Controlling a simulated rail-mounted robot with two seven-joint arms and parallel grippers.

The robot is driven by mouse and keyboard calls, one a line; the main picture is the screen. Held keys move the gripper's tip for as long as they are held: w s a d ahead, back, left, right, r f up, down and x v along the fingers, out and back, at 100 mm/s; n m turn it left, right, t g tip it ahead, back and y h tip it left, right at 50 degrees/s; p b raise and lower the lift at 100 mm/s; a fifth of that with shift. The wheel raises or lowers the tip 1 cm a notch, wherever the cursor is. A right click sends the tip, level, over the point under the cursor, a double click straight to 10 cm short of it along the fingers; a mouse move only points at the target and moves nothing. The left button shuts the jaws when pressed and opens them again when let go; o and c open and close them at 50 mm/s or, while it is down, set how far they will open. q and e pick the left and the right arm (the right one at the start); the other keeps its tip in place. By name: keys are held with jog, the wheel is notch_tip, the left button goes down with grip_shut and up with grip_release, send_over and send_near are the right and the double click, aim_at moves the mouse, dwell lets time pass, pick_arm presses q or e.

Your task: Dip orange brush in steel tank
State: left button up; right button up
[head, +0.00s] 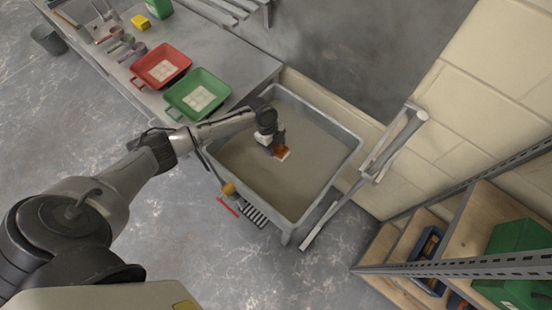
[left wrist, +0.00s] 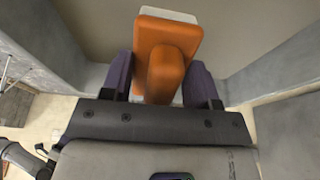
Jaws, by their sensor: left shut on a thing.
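The steel tank (head: 352,157) is a grey, open, square tub holding a flat grey-brown fill. My left gripper (head: 275,141) reaches over the tank and points down into it. It is shut on the orange brush (head: 281,149), gripping it by its orange handle. In the left wrist view the orange brush (left wrist: 165,55) sits between the two dark fingers, with a pale edge at its far end. The tank walls show around it. I cannot tell whether the brush's pale end touches the fill. My right gripper is not in view.
A grey bench (head: 228,62) at upper left holds a red tray (head: 140,80), a green tray (head: 222,78) and several small tools. Shelving with a green box (head: 520,240) stands at lower right. A metal frame (head: 383,150) leans at the tank's right. Open floor lies at lower centre.

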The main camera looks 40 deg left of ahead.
pick_arm(q)
jog(key=shift+r+p, duration=2.25)
jog(key=shift+r, duration=0.5)
jog(key=shift+r, duration=0.1)
notch_tip(320, 180, up, 4)
jog(key=p, duration=0.3)
jog(key=shift+p, duration=0.4)
dwell(0.5)
